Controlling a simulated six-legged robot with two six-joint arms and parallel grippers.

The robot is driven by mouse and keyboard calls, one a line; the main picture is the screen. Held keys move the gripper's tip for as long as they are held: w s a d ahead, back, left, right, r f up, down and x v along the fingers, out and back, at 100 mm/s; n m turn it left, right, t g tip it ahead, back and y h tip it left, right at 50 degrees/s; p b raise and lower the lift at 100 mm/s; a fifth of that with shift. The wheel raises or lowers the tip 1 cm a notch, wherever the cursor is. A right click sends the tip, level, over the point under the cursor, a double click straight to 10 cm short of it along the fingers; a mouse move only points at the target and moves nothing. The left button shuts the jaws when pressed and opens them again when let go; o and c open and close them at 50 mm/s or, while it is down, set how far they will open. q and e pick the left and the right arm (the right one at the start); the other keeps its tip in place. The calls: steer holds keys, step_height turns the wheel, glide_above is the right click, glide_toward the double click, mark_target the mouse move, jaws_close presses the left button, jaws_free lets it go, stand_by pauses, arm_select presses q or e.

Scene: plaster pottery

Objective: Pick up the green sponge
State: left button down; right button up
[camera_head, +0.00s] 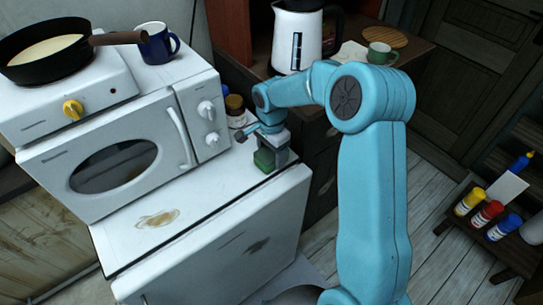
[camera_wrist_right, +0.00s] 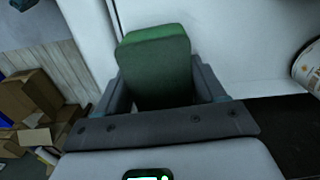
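The green sponge (camera_head: 264,160) is at the back right corner of the white cabinet top, right of the microwave. My right gripper (camera_head: 273,152) reaches down over it. In the right wrist view the sponge (camera_wrist_right: 157,65) fills the space between the two grey fingers of the gripper (camera_wrist_right: 162,85), one along each side. The fingers look shut on it. Whether its underside touches the cabinet top cannot be told. My left gripper is not in view.
The white microwave (camera_head: 120,155) stands close left, with a pan (camera_head: 45,50) and a blue mug (camera_head: 157,43) above. A jar (camera_head: 235,104) stands behind the gripper. A kettle (camera_head: 298,38) and green cup (camera_head: 380,53) sit on the brown counter. The cabinet front (camera_head: 225,260) drops to the floor.

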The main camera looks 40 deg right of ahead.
steer(key=shift+w, duration=0.1)
step_height(320, 180, up, 20)
steer(key=shift+p, duration=0.4)
